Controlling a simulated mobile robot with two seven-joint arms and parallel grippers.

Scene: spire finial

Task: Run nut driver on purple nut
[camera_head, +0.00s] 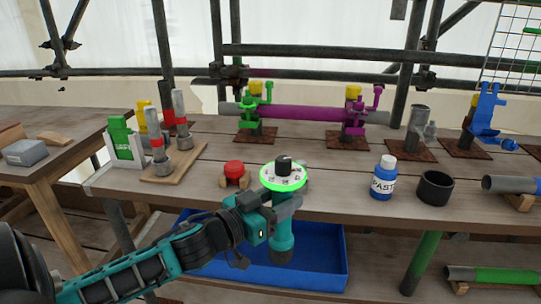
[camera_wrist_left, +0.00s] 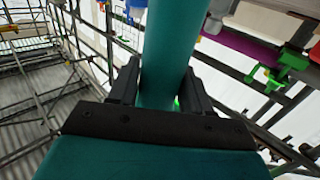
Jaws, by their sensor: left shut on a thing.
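My left gripper (camera_head: 284,207) is shut on the nut driver (camera_head: 281,238), a teal tool with a bright green ring and a black knob on top. The tool is held roughly upright in front of the bench edge, above a blue bin. In the left wrist view the teal body (camera_wrist_left: 168,45) stands between the two black fingers (camera_wrist_left: 160,90). A purple tube (camera_head: 305,113) lies across two clamps at the bench's back. The purple clamp (camera_head: 353,115) is at its right and the green clamp (camera_head: 250,115) at its left. The purple nut is too small to make out. My right gripper is out of view.
The blue bin (camera_head: 325,275) sits below the bench edge. A red-topped piece (camera_head: 233,170), a blue-white paste bottle (camera_head: 383,178) and a black cup (camera_head: 435,188) stand near the front. Scaffold poles stand behind. The bench between front items and clamps is mostly clear.

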